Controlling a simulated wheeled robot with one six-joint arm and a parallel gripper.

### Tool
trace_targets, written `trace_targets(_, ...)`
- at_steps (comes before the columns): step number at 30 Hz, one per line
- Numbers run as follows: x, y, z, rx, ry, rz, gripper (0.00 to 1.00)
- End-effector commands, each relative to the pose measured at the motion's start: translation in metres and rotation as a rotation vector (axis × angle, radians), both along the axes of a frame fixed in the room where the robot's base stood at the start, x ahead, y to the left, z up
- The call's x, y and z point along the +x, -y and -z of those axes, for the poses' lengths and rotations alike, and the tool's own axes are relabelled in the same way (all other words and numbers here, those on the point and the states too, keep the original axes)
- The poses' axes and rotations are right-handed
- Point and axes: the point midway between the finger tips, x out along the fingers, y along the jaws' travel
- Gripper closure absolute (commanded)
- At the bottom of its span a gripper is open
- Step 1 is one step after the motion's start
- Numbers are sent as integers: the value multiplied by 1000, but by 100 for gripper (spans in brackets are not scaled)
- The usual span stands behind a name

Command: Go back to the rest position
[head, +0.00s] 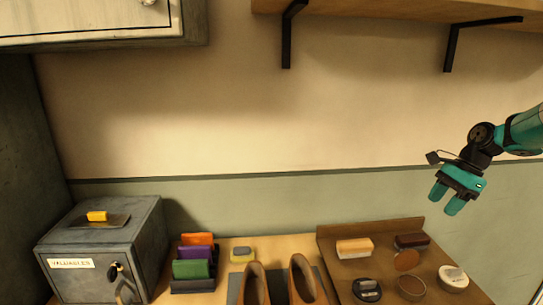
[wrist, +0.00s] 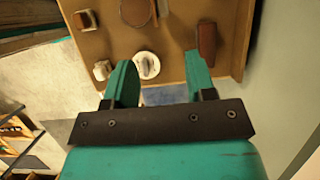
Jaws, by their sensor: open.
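My gripper (head: 446,196) is at the right of the head view, raised in the air above the right end of the table. Its two teal fingers point down, apart, with nothing between them. In the wrist view my gripper (wrist: 162,84) also shows open and empty. Beyond the fingers lies the brown wooden tray (wrist: 176,15), with a round white-topped tin (wrist: 146,65) and brushes on it.
The tray (head: 376,230) holds brushes and tins. Left of it stand brown boots (head: 303,275), a rack of coloured packets (head: 193,285) and a grey box (head: 110,240) labelled "VALUABLES". A bracketed shelf (head: 400,12) hangs above. Open air lies before the wall.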

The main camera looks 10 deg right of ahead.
Motion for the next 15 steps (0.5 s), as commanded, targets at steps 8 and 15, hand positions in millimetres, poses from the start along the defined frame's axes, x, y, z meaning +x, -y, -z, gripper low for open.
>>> trace_targets(8,-11,-155,-58,-43,196,-552,49)
trace_targets(15,-113,-312,-92,-75,466,-1284,49)
